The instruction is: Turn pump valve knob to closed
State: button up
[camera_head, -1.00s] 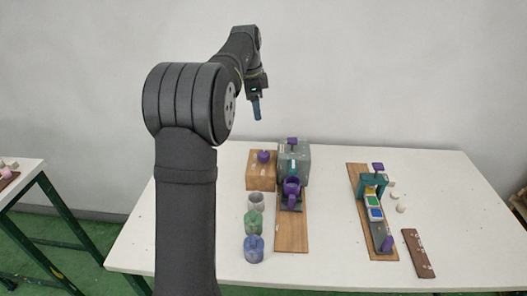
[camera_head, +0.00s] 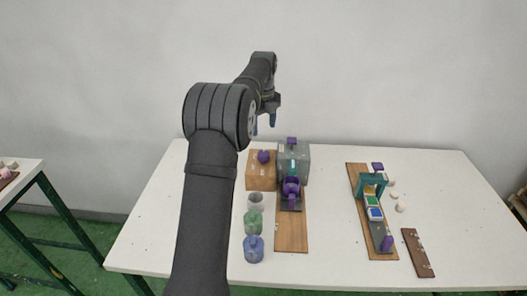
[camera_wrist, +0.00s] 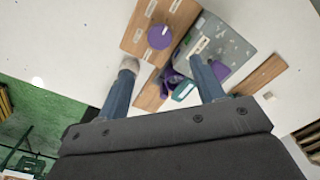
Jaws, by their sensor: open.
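A round purple knob (camera_head: 263,156) sits on a wooden box (camera_head: 258,178) at the back left of the table; I cannot tell its setting. The same knob shows in the wrist view (camera_wrist: 159,37). Beside it is a grey box (camera_head: 302,164) with a purple piece on top (camera_head: 292,140) and a purple part (camera_head: 291,187) in front. I cannot tell for sure which purple part is the valve knob. My gripper (camera_head: 264,126) hangs above and behind the wooden box, apart from everything. In the wrist view my gripper (camera_wrist: 163,64) has its blue fingers spread with nothing between them.
Grey, green (camera_head: 253,222) and blue (camera_head: 253,249) cups stand in a row at the left. A wooden board (camera_head: 292,234) runs forward from the grey box. A teal frame (camera_head: 371,181) with coloured squares stands on another board to the right. The table between the boards is clear.

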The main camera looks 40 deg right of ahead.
aim_at(264, 154)
notch_tip(264, 154, down, 12)
jog(key=shift+r, duration=0.25)
jog(key=c, duration=1)
